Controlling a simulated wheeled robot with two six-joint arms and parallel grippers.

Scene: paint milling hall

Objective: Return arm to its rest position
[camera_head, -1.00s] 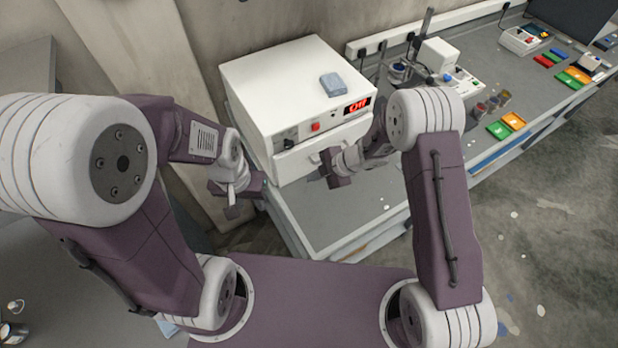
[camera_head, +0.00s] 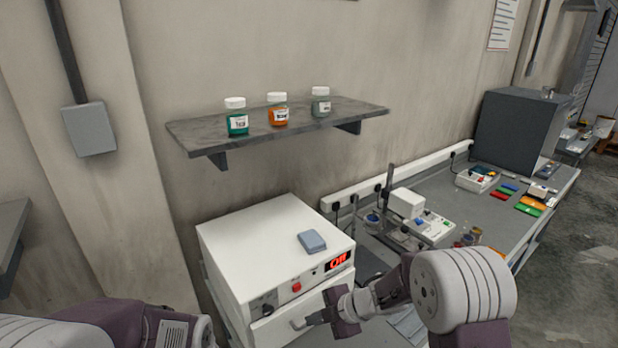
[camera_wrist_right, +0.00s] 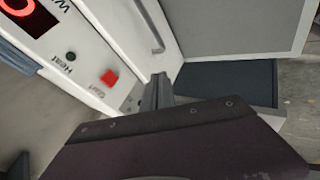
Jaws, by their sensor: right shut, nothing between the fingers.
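My right gripper (camera_head: 318,319) is shut and empty in front of the white oven (camera_head: 260,240), close to the handle of its front; whether it touches the handle I cannot tell. My right arm (camera_head: 440,290) is bent and comes in from the lower right. Only an upper part of my left arm (camera_head: 175,330) shows at the lower left; its gripper is out of view.
The oven display (camera_head: 338,261) reads Off in red, and a blue-grey block (camera_head: 312,241) lies on top. A wall shelf (camera_head: 350,113) holds three jars. The bench (camera_head: 500,225) on the right carries instruments and coloured trays. Floor is open at the far right.

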